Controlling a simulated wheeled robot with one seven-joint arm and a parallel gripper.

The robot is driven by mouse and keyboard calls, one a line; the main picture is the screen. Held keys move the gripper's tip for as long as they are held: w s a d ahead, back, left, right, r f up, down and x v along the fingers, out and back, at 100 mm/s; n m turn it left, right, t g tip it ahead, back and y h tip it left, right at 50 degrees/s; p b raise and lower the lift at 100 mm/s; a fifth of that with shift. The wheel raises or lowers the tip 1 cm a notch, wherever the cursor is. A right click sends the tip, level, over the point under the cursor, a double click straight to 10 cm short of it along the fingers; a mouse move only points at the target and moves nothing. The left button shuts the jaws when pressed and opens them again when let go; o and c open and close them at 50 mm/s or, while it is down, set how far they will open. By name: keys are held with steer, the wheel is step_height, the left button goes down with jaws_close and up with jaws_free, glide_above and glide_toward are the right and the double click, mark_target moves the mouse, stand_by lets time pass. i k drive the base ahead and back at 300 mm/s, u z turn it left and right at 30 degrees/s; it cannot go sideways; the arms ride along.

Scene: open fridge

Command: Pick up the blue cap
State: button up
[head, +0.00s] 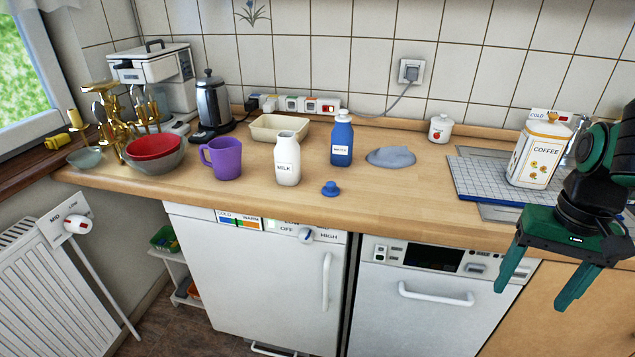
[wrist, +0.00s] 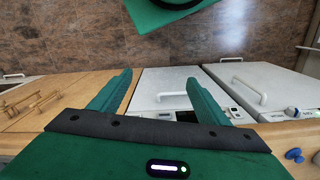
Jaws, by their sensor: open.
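The blue cap (head: 330,188) lies on the wooden counter, in front of and between the white milk bottle (head: 287,160) and the blue bottle (head: 342,140). In the wrist view a small blue thing, likely the cap (wrist: 294,154), shows at the lower right edge. My gripper (head: 533,288) is green, open and empty. It hangs at the right of the head view, in front of the counter edge, well to the right of the cap and apart from it. In the wrist view its two fingers (wrist: 158,90) stand apart with nothing between them.
A purple mug (head: 222,158), a beige tray (head: 278,128) and a grey puddle-like patch (head: 390,157) are near the bottles. The counter's front between cap and board is clear.

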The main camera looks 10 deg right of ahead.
mark_target(331, 189)
steer(key=u, duration=2.25)
steer(key=k, duration=0.6)
steer(key=z, duration=1.5)
steer(key=i, duration=0.95)
steer(key=u, duration=0.05)
